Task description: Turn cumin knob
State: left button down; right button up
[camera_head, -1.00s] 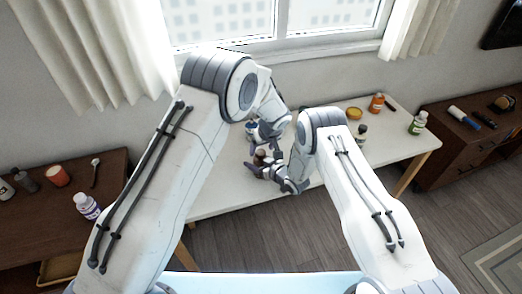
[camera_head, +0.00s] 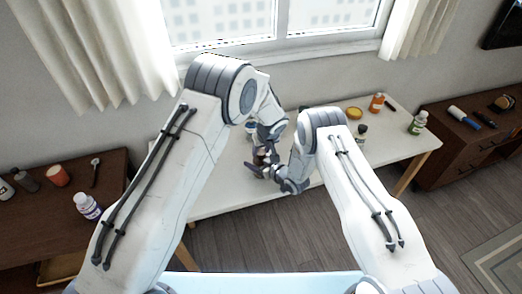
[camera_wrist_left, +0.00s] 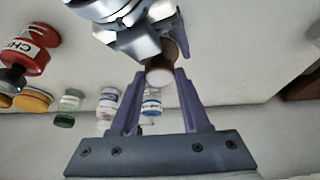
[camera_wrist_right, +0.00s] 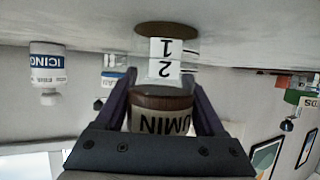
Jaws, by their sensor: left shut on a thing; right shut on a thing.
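The cumin container shows close up in the right wrist view, with an upside-down label (camera_wrist_right: 160,122) reading "UMIN". It has a brown band, white tags marked 1 and 2 (camera_wrist_right: 165,58), and a brown disc (camera_wrist_right: 165,30) at its far end. My right gripper (camera_wrist_right: 162,100) is shut on it, one finger on each side. My left gripper (camera_wrist_left: 160,82) is shut on a small brown round part (camera_wrist_left: 160,70) beside the right gripper's white links. In the head view both grippers meet over the white table, largely hiding the container; the left one (camera_head: 262,150) is above the right (camera_head: 270,172).
An icing bottle (camera_wrist_right: 47,68) and a red bottle (camera_wrist_left: 30,50) stand nearby. The table's front is clear.

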pick_arm(q)
jog(key=shift+a+m+h, duration=0.1)
jog(key=shift+m+h, duration=0.45)
jog(key=shift+m, duration=0.9)
jog(key=shift+a+m+h, duration=0.1)
jog(key=shift+m+h, duration=0.45)
jog(key=shift+m, duration=0.9)
jog(key=shift+d, duration=0.1)
jog(key=shift+c, duration=1.8)
grip_release()
jog(key=shift+r, duration=0.1)
jog(key=v, duration=1.1)
jog(key=shift+s+r, duration=0.3)
jog(key=shift+s, duration=0.1)
